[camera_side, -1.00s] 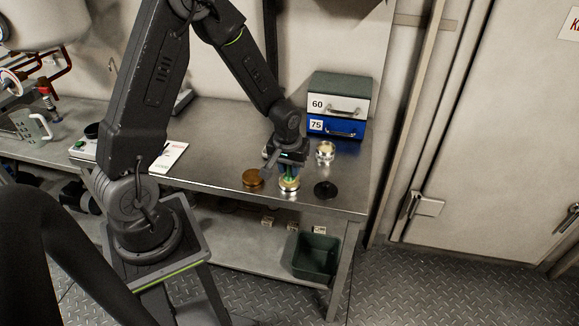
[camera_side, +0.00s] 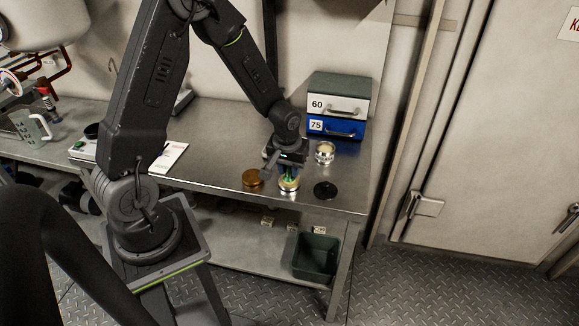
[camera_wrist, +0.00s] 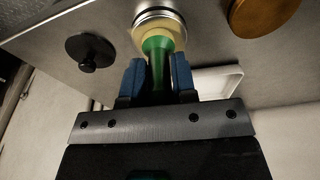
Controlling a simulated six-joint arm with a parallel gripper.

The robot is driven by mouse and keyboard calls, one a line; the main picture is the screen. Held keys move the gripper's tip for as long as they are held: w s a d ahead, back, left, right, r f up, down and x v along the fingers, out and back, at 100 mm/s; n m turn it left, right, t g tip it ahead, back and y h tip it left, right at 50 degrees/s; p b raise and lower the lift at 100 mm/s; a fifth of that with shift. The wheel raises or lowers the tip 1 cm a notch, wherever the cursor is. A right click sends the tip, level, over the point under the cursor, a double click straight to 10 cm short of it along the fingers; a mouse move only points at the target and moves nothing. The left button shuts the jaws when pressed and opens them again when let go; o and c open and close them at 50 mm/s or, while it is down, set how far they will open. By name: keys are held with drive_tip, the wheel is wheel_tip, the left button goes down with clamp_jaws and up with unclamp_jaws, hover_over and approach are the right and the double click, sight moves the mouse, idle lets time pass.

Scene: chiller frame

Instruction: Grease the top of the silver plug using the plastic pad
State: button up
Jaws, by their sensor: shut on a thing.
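The silver plug (camera_side: 289,188) stands near the front edge of the steel bench. In the wrist view the silver plug (camera_wrist: 139,17) shows as a ringed metal rim at the top. My gripper (camera_side: 287,168) is directly above it. Its blue fingers (camera_wrist: 157,75) are shut on the green handle of the plastic pad (camera_wrist: 158,46). The pad's lower end is at the plug's top, over a pale yellow round surface. I cannot tell whether that yellow is grease or part of the pad. The contact is partly hidden.
A brown-orange disc (camera_side: 252,179) lies left of the plug, and a black knobbed lid (camera_side: 325,190) lies right. A silver tin with cream-coloured contents (camera_side: 324,153) stands behind. Drawer boxes marked 60 and 75 (camera_side: 337,108) are at the back. The bench's front edge is close.

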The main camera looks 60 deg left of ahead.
drive_tip(key=shift+w+a, duration=0.1)
drive_tip(key=shift+a, duration=0.05)
idle(0.5)
drive_tip(key=shift+d, duration=0.2)
drive_tip(key=shift+a, duration=0.2)
drive_tip(key=shift+w+a, duration=0.2)
drive_tip(key=shift+s+d, duration=0.15)
drive_tip(key=shift+s+d, duration=0.2)
drive_tip(key=shift+d, duration=0.05)
drive_tip(key=shift+w+a, duration=0.1)
idle(0.4)
drive_tip(key=shift+w+a, duration=0.2)
drive_tip(key=shift+a, duration=0.05)
drive_tip(key=shift+s+d, duration=0.35)
